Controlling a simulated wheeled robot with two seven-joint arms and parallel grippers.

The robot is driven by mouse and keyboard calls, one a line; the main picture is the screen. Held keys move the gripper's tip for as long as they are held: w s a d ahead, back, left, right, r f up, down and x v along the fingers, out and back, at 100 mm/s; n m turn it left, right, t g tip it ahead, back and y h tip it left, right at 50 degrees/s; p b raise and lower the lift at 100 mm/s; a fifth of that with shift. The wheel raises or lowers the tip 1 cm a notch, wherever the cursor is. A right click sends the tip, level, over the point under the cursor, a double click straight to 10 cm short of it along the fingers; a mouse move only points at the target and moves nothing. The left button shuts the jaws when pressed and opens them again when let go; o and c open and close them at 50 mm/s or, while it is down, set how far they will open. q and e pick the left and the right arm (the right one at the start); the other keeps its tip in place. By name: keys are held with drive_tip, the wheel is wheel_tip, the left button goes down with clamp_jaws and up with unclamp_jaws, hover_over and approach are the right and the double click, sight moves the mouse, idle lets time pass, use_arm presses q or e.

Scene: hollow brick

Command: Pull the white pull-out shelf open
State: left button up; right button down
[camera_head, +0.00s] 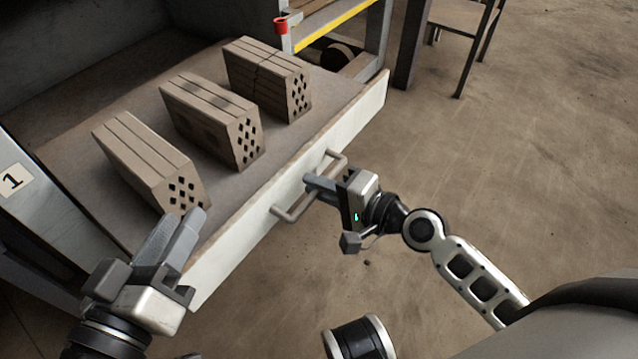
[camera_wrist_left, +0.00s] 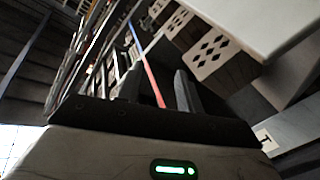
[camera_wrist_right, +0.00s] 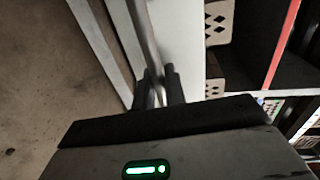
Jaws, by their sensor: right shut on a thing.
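The white pull-out shelf (camera_head: 362,117) stands out from the rack, with its white front panel facing my arms. Its bar handle (camera_head: 292,210) runs along the front. My right gripper (camera_head: 318,186) is shut on the handle near its middle. In the right wrist view the handle (camera_wrist_right: 146,40) passes down between the fingertips (camera_wrist_right: 158,88), beside the white panel (camera_wrist_right: 181,45). My left gripper (camera_head: 187,222) is by the shelf's near left end, close to the nearest brick, and holds nothing. In the left wrist view its fingers (camera_wrist_left: 158,85) are apart.
Three hollow bricks (camera_head: 145,160) (camera_head: 212,120) (camera_head: 268,78) lie in a row on the shelf. A post with a "1" label (camera_head: 13,179) stands at the left. A yellow-edged rack (camera_head: 335,25) and a chair (camera_head: 460,20) are behind. The floor at right is clear.

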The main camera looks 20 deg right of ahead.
drive_tip(key=c, duration=1.5)
unclamp_jaws()
